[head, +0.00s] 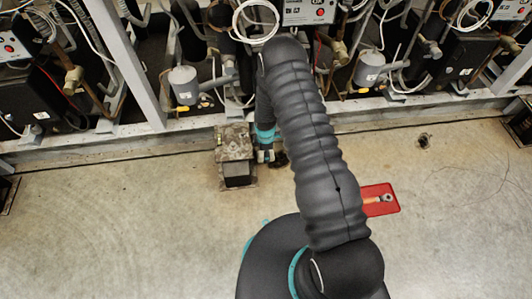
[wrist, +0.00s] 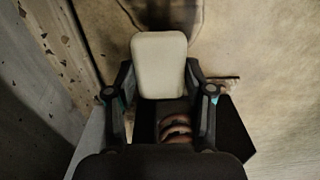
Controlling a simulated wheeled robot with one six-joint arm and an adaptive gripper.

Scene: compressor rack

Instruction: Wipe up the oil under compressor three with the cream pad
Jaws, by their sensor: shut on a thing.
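The cream pad (wrist: 158,65) is a rounded block in the middle of the wrist view. My gripper (wrist: 158,80) has one finger on each side of the pad and is shut on it. In the head view my gripper (head: 265,156) is low near the floor, just right of a grey block. The pad cannot be made out there. A dark patch (head: 281,159) lies on the floor beside my gripper, partly hidden by my arm. A dark-edged stain (wrist: 170,12) shows beyond the pad in the wrist view. Whether the pad touches the floor is unclear.
The grey block (head: 236,142), with a black front, stands close left of my gripper. The rack's lower rail (head: 100,142) runs behind, with compressors and pipes above. A red tray (head: 381,200) holding a tool lies right of my arm. Floor at left and right is mostly clear.

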